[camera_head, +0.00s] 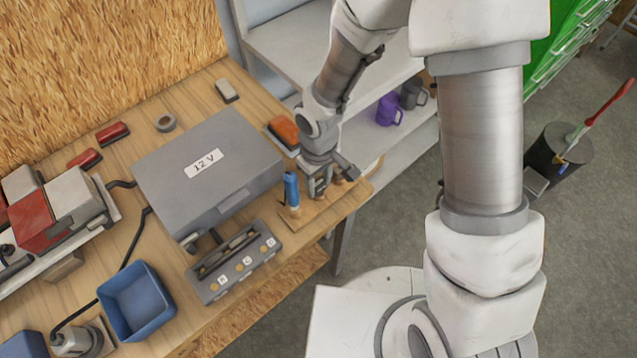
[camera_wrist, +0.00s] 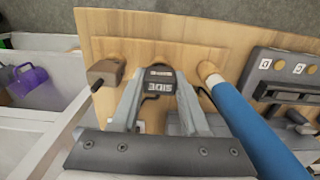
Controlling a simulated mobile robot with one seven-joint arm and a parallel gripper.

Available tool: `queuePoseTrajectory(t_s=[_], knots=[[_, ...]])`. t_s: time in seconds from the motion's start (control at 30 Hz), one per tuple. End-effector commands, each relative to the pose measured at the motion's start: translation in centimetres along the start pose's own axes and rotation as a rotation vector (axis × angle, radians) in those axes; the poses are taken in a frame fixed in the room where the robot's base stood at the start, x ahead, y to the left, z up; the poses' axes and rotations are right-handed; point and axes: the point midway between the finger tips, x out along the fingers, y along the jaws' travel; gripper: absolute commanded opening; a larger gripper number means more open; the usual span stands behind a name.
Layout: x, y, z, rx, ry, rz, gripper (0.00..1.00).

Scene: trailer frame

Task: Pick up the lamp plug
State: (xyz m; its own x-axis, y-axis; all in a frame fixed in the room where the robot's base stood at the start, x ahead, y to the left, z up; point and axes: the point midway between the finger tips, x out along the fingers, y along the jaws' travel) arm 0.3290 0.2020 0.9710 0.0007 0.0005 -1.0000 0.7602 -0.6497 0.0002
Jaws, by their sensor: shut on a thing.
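My gripper (camera_wrist: 160,77) points down over a small wooden board (camera_head: 312,212) at the right end of the workbench. Its two fingers are shut on a dark plug (camera_wrist: 160,87) that carries a small light label, upside down in the wrist view and hard to read. I cannot tell from the label whether it is the lamp plug. The plug appears at or just above the board; a gap cannot be made out. In the head view my gripper (camera_head: 318,182) largely hides the plug.
A blue upright handle (camera_head: 291,190) stands close on one side of my gripper, and a grey-brown block (camera_wrist: 106,72) on the other. A grey 12 V case (camera_head: 205,165), a labelled socket panel (camera_head: 235,262) and a blue bin (camera_head: 137,300) fill the bench to the left.

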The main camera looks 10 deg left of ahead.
Motion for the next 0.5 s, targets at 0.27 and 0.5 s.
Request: queuePoseTrajectory(t_s=[0.27,0.5], knots=[[-3.9,0.1,-0.1,0.001,0.005,0.002,0.22],[-6.5,-1.3,5.0,0.002,0.001,0.003,0.22]])
